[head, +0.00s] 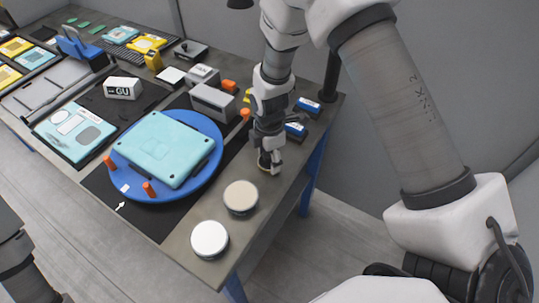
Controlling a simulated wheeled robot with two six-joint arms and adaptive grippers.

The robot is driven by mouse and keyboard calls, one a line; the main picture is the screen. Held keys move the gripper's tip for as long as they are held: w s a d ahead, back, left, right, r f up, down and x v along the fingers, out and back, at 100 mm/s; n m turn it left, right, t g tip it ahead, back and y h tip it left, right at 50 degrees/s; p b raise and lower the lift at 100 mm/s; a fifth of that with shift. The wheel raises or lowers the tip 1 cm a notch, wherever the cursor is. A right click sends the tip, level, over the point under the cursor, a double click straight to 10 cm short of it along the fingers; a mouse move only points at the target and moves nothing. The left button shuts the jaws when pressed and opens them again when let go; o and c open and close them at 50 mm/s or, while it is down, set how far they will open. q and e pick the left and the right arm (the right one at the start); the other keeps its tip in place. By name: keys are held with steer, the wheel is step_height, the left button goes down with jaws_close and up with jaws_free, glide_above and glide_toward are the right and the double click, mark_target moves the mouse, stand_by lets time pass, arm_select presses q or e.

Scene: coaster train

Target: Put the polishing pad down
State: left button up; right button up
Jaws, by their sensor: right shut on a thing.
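My right gripper (268,165) is low over the near right part of the table and shut on the polishing pad. Only a thin tan edge of the pad (262,167) shows below the fingers; the fingers hide the rest. I cannot tell if the pad touches the table. A round tin with a beige top (241,196) and one with a white top (209,239) stand in front of the gripper along the table's near edge. Part of my left arm shows at the lower left; its gripper is out of view.
A light-blue panel (163,148) lies on a round blue turntable (213,181) with orange pegs, left of the gripper. Grey blocks (212,101) and blue-and-white items (307,105) stand behind. The table's right edge (298,185) is close to the gripper.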

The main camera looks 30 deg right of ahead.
steer(key=shift+f, duration=0.1)
steer(key=o, duration=1.2)
steer(key=shift+r, duration=0.6)
step_height(320, 180, up, 11)
steer(key=shift+r+b, duration=0.1)
steer(key=shift+b, duration=0.85)
